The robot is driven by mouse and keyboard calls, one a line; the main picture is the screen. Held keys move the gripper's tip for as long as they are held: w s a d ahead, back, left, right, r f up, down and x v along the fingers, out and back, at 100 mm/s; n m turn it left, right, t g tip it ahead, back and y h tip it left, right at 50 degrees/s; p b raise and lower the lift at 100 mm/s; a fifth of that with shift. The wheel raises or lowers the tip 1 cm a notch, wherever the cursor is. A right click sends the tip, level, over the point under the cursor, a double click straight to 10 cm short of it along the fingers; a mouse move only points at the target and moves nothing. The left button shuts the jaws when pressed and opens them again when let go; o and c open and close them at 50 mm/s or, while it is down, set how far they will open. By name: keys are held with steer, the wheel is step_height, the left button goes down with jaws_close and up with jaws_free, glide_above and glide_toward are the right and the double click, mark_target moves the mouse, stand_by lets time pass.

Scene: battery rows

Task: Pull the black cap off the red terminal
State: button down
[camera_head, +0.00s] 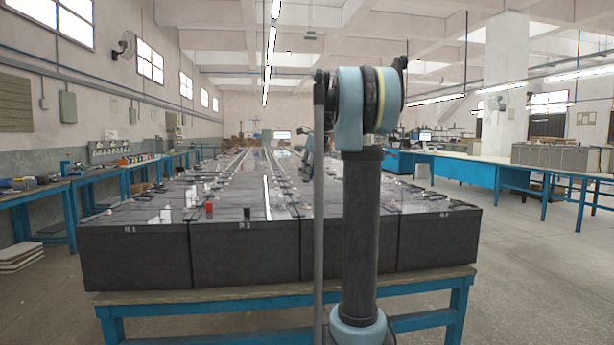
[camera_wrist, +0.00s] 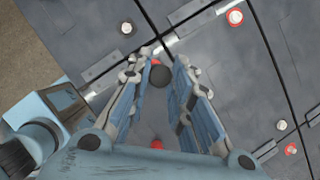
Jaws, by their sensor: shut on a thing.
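In the wrist view my gripper (camera_wrist: 164,62) reaches over the grey battery tops, its two blue-padded fingers closed in on a round black cap (camera_wrist: 160,77). A bit of red (camera_wrist: 155,61) shows just beyond the cap; I cannot tell whether the cap still touches a terminal. Another red terminal (camera_wrist: 157,144) shows between the fingers, nearer my palm. In the head view my arm hides most of the gripper, and the cap cannot be made out there.
Dark batteries (camera_head: 245,255) stand in tight rows on a blue-framed table (camera_head: 210,300). A blue bench (camera_head: 450,168) stands at right; open floor (camera_head: 540,290) lies to the right.

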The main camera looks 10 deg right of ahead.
steer(key=shift+r, duration=0.75)
stand_by(0.3)
steer(key=shift+r, duration=2.15)
steer(key=shift+r, duration=0.15)
